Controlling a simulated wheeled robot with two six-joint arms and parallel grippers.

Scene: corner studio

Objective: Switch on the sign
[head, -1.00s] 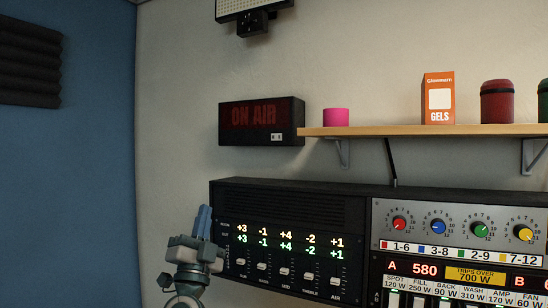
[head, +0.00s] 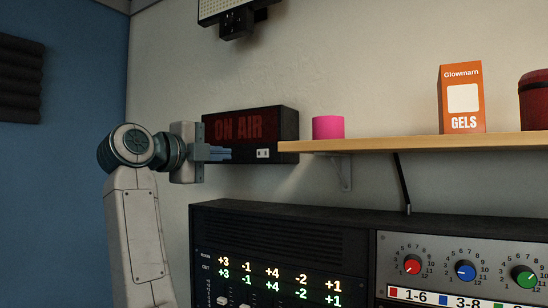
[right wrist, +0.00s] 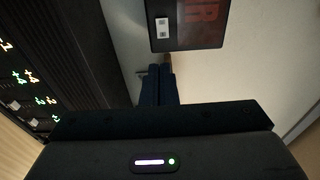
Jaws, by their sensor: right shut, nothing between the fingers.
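The ON AIR sign (head: 275,125) is a black box on the wall with a dark face and dull red letters that do not glow. A small white switch (head: 263,153) sits at its lower right. My right gripper (head: 226,153) is shut and empty, its blue fingers in front of the sign's lower edge, pointing right, left of the switch. In the right wrist view the sign (right wrist: 207,43) and its switch (right wrist: 162,27) are beyond the shut fingers (right wrist: 158,72). I cannot tell whether the fingertips touch the sign. My left gripper is not in view.
A wooden shelf (head: 400,146) starts just right of the sign and holds a pink roll (head: 328,127), an orange gels box (head: 462,122) and a dark red canister (head: 536,100). A black mixer panel (head: 280,232) stands below. A light panel (head: 237,12) hangs above.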

